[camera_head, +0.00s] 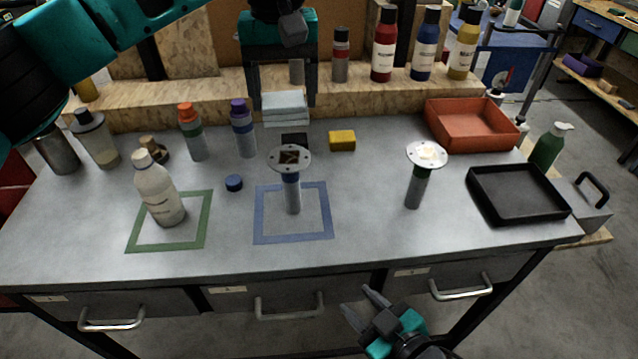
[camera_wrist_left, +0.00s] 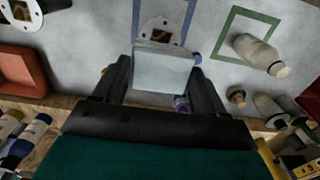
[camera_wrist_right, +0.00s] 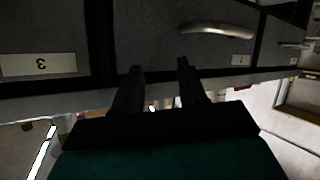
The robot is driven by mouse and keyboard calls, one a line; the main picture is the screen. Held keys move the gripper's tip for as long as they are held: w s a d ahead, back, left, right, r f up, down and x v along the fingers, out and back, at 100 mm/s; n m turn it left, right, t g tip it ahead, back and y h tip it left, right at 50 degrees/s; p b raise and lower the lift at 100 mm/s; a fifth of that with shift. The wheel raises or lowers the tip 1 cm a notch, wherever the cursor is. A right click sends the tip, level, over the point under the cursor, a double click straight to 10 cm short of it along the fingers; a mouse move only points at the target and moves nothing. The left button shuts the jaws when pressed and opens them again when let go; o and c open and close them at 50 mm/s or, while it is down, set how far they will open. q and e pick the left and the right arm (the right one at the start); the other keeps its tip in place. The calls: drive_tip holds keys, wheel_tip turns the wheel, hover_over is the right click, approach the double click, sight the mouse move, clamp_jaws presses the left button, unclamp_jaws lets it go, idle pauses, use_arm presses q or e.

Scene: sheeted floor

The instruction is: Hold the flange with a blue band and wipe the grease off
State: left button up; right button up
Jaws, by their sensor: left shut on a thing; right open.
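The flange with a blue band (camera_head: 292,178) stands upright inside the blue square outline (camera_head: 328,232). A dark brown patch of grease (camera_head: 289,157) lies on its round top plate. A second flange, with a green band (camera_head: 418,180), stands to the right with a pale patch on top. My left gripper (camera_head: 283,92) is shut on a folded pale cloth (camera_head: 286,112), behind the blue-banded flange. In the left wrist view the cloth (camera_wrist_left: 162,72) hides part of that flange (camera_wrist_left: 160,28). My right gripper (camera_head: 366,302) is open and empty in front of the table, below its edge.
A white bottle (camera_head: 158,190) stands in the green square (camera_head: 205,232). A blue cap (camera_head: 233,183), yellow sponge (camera_head: 342,140) and several bottles stand nearby. A red bin (camera_head: 470,125) and black tray (camera_head: 520,195) are at the right. Drawer handles (camera_head: 288,306) project in front.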

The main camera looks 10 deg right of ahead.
drive_tip(key=o, duration=0.6)
drive_tip(key=s+a+r+n+y, duration=0.1)
drive_tip(key=a+r+n+y, duration=0.2)
drive_tip(key=a+n, duration=0.2)
drive_tip(key=shift+s+a+y, duration=0.2)
drive_tip(key=shift+s+y, duration=0.1)
drive_tip(key=shift+y, duration=0.1)
drive_tip(key=o, duration=0.5)
drive_tip(key=w+r+m, duration=0.1)
drive_tip(key=w+r+m+t, duration=0.1)
drive_tip(key=w+r, duration=0.1)
drive_tip(key=w+a+r, duration=0.1)
drive_tip(key=r, duration=0.1)
drive_tip(key=shift+w+r+m+h, duration=0.2)
drive_tip(key=shift+w+m+h, duration=0.1)
drive_tip(key=shift+m, duration=0.1)
drive_tip(key=shift+c, duration=0.2)
drive_tip(key=m+t+h, duration=0.2)
drive_tip(key=m+t, duration=0.1)
drive_tip(key=m, duration=0.2)
approach(287, 157)
drive_tip(key=x, duration=1)
drive_tip(key=shift+w+f, duration=0.1)
drive_tip(key=shift+w, duration=0.05)
drive_tip(key=shift+c, duration=0.3)
drive_tip(key=c, duration=1)
drive_tip(key=o, duration=1.1)
drive_tip(key=shift+c, duration=0.2)
